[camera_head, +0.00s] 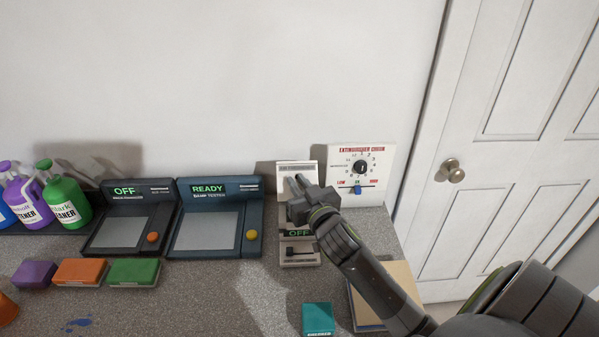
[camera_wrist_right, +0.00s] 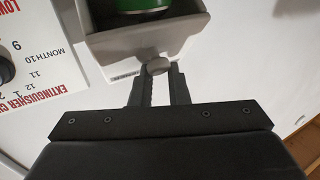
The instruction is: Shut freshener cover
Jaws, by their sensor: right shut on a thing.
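The air freshener (camera_head: 298,252) is a tall white unit on the counter against the wall, with a dark "OFF" display low on its front. My right gripper (camera_head: 297,184) is in front of its upper part and hides much of it. In the right wrist view, the fingers of my right gripper (camera_wrist_right: 158,80) are shut on a small round grey knob (camera_wrist_right: 157,66) at the edge of the white cover (camera_wrist_right: 170,45). Part of a green can (camera_wrist_right: 143,5) shows inside the open white housing. My left gripper is not in view.
An extinguisher check panel (camera_head: 376,160) stands just right of the freshener. The hand dryer-like tester marked "READY" (camera_head: 217,190) is on the left. A teal box (camera_head: 318,318) and a tan board (camera_head: 404,272) lie in front. A white door (camera_head: 510,140) is at right.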

